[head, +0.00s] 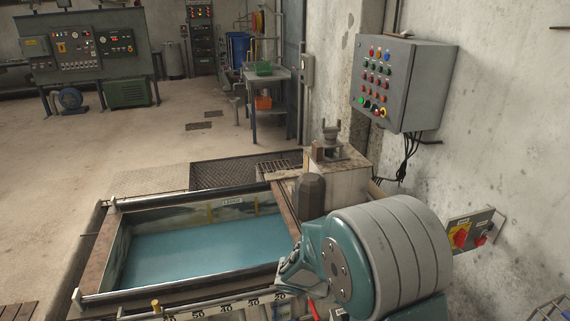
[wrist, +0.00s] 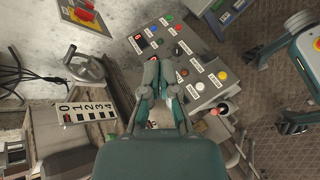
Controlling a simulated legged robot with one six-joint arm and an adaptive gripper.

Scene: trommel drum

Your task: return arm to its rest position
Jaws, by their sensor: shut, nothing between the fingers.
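My gripper (wrist: 160,68) is in the middle of the wrist view. Its two fingers are together, with nothing visible held between them. Behind the fingers is a sloped grey control panel (wrist: 199,68) with coloured buttons and white labels. The fingers overlap the panel in the picture; I cannot tell the gap or whether they touch it. In the head view a large teal and grey rounded part, which looks like my arm, fills the lower right. The gripper's fingertips cannot be made out there.
A water tank (head: 124,237) lies ahead, with a wooden-topped block (head: 343,184) at its far right. A button cabinet (head: 425,86) and a red-yellow switch plate (head: 474,228) are on the right wall. A numbered lever scale (wrist: 85,107) is left of the fingers.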

